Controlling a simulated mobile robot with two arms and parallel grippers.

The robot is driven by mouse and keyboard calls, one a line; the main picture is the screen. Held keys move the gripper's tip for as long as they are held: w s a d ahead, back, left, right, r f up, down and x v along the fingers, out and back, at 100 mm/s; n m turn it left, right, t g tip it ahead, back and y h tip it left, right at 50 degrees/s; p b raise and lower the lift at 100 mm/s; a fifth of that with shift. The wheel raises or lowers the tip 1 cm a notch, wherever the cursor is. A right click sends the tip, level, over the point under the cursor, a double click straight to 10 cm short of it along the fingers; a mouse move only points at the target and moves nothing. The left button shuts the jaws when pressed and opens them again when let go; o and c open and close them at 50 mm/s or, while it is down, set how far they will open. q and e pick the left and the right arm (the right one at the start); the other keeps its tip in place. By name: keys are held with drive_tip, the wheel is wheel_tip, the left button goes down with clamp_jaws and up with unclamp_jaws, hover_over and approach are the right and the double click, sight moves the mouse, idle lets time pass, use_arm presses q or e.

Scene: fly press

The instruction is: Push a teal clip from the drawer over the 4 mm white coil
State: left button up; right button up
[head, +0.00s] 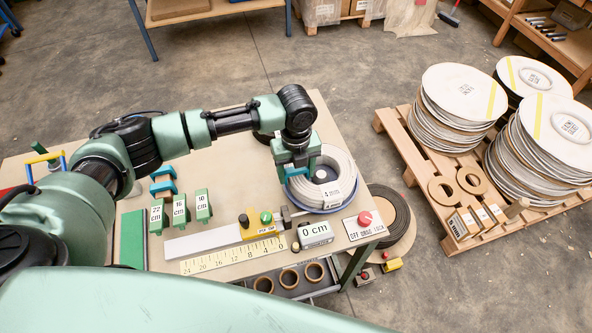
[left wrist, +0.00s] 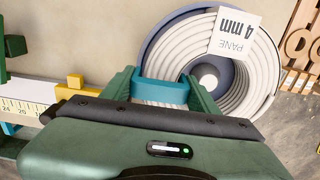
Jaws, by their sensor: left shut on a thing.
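The white coil (head: 338,178) lies flat at the bench's right end, on a blue holder. In the left wrist view the coil (left wrist: 255,88) carries a tag (left wrist: 235,35) reading "4 mm PANE". My left gripper (head: 299,178) points down over the coil's left side. In the left wrist view, its two green fingers are shut on a teal clip (left wrist: 160,91), which lies across the near-left part of the coil's ring. I cannot tell how far the clip is seated on it. More teal clip pieces (head: 163,187) lie on the bench further left. My right gripper is not in view.
Green length blocks (head: 203,206), a ruler (head: 230,253), a yellow stop (head: 262,223) and a "0 cm" display (head: 315,234) are left and front of the coil. Cardboard rings (head: 289,279) sit at the bench's front. A pallet (head: 425,148) with disc stacks stands right.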

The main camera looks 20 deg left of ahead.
use_arm(q)
drive_tip(key=shift+f+b, duration=0.3)
drive_tip(key=shift+f, duration=0.4)
idle(0.5)
drive_tip(key=o, duration=1.4)
drive_tip(key=shift+o, duration=0.4)
drive_tip(key=shift+o, duration=1.3)
drive_tip(key=shift+s, duration=0.1)
drive_tip(key=shift+r, duration=0.1)
